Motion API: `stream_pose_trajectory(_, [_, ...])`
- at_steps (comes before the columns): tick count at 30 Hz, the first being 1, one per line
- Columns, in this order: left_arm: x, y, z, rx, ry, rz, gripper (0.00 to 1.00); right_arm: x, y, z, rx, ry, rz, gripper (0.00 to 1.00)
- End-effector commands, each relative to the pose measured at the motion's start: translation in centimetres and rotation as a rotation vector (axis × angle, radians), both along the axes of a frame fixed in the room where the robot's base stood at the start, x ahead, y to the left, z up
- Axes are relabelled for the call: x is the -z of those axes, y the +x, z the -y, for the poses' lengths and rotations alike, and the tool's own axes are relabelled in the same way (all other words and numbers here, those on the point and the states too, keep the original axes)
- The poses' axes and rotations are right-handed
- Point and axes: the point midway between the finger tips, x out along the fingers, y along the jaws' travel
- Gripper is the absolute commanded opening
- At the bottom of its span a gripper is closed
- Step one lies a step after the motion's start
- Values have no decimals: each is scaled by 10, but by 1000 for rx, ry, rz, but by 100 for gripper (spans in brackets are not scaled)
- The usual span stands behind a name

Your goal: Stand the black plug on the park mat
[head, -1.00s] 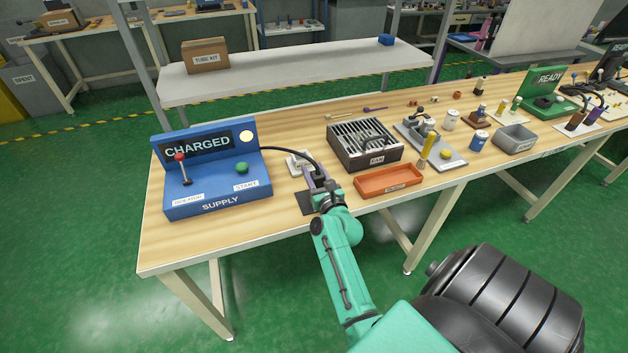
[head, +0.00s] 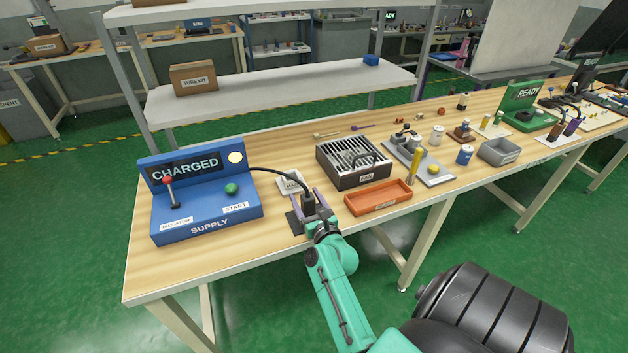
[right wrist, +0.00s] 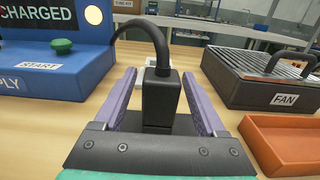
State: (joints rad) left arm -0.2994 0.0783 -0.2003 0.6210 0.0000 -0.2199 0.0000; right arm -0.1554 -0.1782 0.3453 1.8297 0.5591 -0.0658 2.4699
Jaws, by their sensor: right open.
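The black plug (head: 308,203) stands upright near the table's front edge, its cable rising from its top and arching to the blue supply box. My right gripper (head: 311,194) is open, with one purple finger on each side of the plug. In the right wrist view, the plug (right wrist: 161,98) is between the open fingers, with a gap on both sides. A dark mat (head: 293,224), seemingly the park mat, shows beside and under the gripper. The plug's foot is hidden, so I cannot tell its exact contact with the mat. My left gripper is out of view.
The blue supply box (head: 205,205) reads CHARGED and stands to the left. A white labelled piece (head: 288,183) lies just behind the plug. The fan box (head: 352,177) and orange tray (head: 377,198) stand close on the right. Bare table lies between supply box and mat.

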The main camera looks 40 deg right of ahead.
Motion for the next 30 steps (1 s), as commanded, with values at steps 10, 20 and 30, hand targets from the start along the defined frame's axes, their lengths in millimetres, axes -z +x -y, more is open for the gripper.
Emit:
stream_pose_trajectory(10, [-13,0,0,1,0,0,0,0,-76,-26,-1,0,-3,73])
stream_pose_trajectory(20, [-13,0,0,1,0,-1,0,-1,-95,-33,1,0,2,73])
stream_pose_trajectory(30, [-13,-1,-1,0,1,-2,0,-1,-95,-33,0,0,1,73])
